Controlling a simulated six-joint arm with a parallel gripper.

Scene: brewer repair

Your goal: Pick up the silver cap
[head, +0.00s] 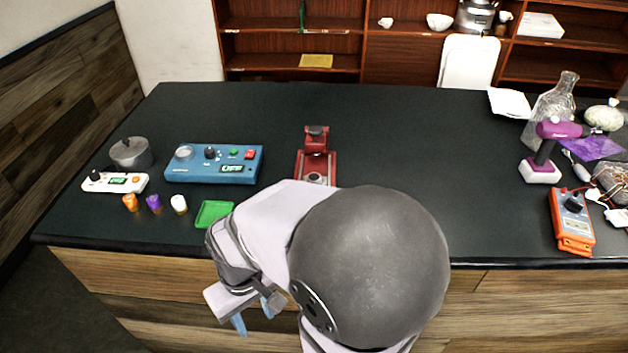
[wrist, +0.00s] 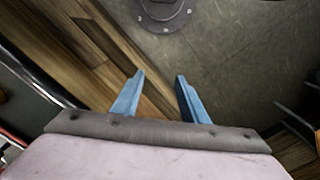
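My gripper (head: 256,314) is at the front of the dark bench, outside its front edge. In the wrist view my gripper (wrist: 160,78) has its two blue fingers apart with nothing between them. A small round silver piece (head: 315,178) sits on the red device (head: 316,140) in the middle of the bench; it may be the silver cap, but it is too small to be sure. My arm covers the area just below the red device. The wrist view shows floor and wood panelling, and no cap.
On the bench (head: 410,130) stand a blue control box (head: 213,164), a white meter (head: 115,182), a grey pot (head: 131,153), a green tray (head: 214,213) and small orange, purple and white pieces. A purple tool (head: 545,150) and orange meter (head: 571,222) are at right. The bench's back middle is clear.

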